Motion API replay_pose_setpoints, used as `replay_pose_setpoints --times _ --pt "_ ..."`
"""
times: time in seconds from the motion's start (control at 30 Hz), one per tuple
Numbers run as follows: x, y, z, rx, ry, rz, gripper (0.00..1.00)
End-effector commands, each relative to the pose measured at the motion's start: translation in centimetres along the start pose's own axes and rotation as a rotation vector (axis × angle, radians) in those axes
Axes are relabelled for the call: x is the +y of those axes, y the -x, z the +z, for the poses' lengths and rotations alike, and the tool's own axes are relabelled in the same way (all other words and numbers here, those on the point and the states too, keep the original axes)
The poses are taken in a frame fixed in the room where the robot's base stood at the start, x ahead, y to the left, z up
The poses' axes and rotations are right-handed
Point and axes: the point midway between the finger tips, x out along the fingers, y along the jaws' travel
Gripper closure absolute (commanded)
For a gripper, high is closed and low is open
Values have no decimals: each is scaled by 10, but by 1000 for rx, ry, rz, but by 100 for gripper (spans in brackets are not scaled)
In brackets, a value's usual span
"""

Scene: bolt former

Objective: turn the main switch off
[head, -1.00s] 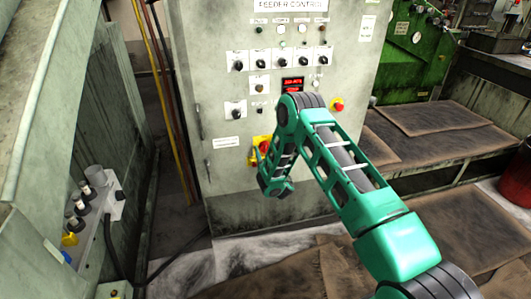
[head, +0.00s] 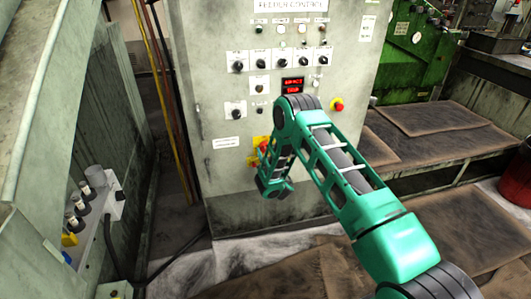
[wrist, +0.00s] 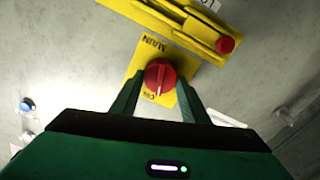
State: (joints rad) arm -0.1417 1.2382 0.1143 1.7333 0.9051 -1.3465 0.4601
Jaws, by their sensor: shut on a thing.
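The main switch is a red rotary knob (wrist: 159,72) on a yellow plate (wrist: 137,63) marked MAIN, seen in the wrist view. A white pointer line on the knob points towards the bottom of the picture, near a small label that I cannot read surely. My gripper (wrist: 160,88) has one finger on each side of the knob and is shut on it. In the head view, my gripper (head: 265,156) is at the lower part of the grey cabinet front, and my arm hides most of the switch.
The grey feeder control cabinet (head: 225,175) carries several black knobs, a red display (head: 292,86) and a red button on yellow (head: 337,104). In the wrist view, a yellow bar (wrist: 180,22) with a red button (wrist: 225,45) lies just above the switch. A machine (head: 30,150) stands left.

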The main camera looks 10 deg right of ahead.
Motion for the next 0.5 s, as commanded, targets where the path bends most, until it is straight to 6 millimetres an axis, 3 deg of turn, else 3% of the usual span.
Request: replay_pose_setpoints --times 0.5 --pt "-5 0 1 0 493 -4 81"
